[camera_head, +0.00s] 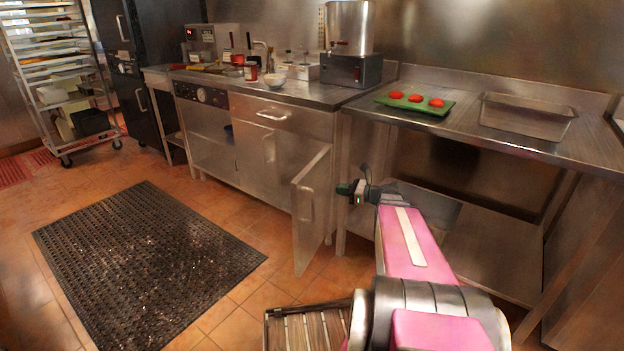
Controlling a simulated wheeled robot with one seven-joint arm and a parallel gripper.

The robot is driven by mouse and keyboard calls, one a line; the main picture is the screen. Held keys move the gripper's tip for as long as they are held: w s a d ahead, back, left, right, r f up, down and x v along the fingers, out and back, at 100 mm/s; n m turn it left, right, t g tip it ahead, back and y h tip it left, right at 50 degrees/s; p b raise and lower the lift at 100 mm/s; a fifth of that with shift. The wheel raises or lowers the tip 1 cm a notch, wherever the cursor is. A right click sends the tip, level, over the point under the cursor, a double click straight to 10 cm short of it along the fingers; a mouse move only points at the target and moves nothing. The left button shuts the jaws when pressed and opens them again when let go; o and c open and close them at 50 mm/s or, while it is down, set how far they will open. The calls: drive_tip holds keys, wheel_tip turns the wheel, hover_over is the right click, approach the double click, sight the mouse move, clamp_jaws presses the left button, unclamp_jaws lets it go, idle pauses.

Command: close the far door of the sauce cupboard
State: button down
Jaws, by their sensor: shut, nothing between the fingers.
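The sauce cupboard (285,150) is a steel unit under the counter in the middle of the view. Its nearer door (311,225) stands swung out toward me, with a bar handle on its face. Another door panel (252,160) with an upright handle is farther left; it looks shut or nearly so, but I cannot tell exactly. My gripper (345,189) is shut and empty, pointing left, just right of the open door in the picture. I cannot tell whether it touches the door.
A steel table (480,135) at right holds a green tray (414,108) with red items and a steel pan (525,125). Sauce jars and a bowl (274,80) stand on the counter. A black mat (150,265) lies on open floor at left. A rack (55,85) stands far left.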

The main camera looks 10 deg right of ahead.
drive_tip(key=d+r+m+t, duration=0.1)
drive_tip(key=d, duration=0.1)
approach(306, 176)
drive_tip(key=x, duration=0.7)
drive_tip(key=shift+w+a+f, duration=0.1)
drive_tip(key=shift+w+f, duration=0.05)
drive_tip(key=shift+w, duration=0.15)
drive_tip(key=shift+a+m, duration=0.2)
drive_tip(key=shift+m, duration=0.1)
